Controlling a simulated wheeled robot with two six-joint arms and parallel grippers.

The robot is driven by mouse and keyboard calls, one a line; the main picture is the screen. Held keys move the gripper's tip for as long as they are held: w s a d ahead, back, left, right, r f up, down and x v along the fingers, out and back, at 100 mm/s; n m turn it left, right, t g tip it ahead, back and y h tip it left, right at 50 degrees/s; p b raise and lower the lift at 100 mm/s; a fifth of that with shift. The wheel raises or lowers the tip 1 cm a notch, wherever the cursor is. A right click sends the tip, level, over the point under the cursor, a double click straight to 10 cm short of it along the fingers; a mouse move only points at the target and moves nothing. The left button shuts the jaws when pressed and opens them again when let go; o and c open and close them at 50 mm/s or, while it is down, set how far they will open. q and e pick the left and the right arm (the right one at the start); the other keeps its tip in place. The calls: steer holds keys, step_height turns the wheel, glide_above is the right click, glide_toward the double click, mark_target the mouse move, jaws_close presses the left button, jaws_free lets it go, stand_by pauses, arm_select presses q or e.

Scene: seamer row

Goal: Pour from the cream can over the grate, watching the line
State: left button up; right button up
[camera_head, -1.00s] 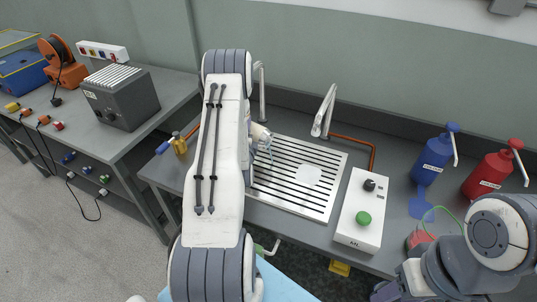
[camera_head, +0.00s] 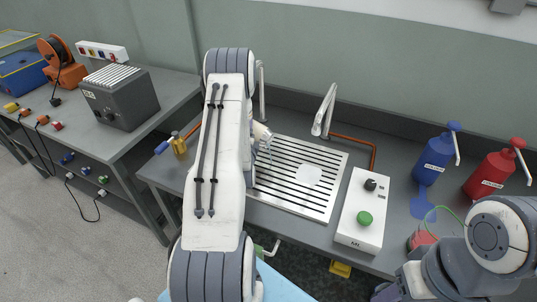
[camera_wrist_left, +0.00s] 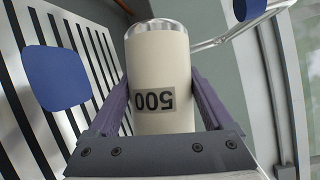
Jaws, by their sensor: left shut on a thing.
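The cream can (camera_wrist_left: 160,60) is a pale cylinder with a shiny rounded end and a label reading 500, upside down in the left wrist view. My left gripper (camera_wrist_left: 160,88) is shut on it, one purple finger on each side. In the head view, the can (camera_head: 262,133) shows only partly beside my left arm, near the left edge of the grate; the arm hides the gripper there. The grate (camera_head: 272,182) is a slotted metal plate in the bench, with a pale patch (camera_head: 309,175) on it. In the left wrist view a dark blue patch (camera_wrist_left: 56,78) shows over the slats. My right gripper is out of view.
A white box with a green button (camera_head: 364,218) stands right of the grate. A tap (camera_head: 325,110) rises behind it. A blue bottle (camera_head: 433,160) and a red bottle (camera_head: 490,174) stand at right. A brass fitting with a blue handle (camera_head: 179,146) is at left.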

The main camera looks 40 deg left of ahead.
arm_select(q)
steer(key=shift+d+r+m+b, duration=0.2)
steer(key=shift+m+b, duration=0.1)
steer(key=shift+b, duration=0.05)
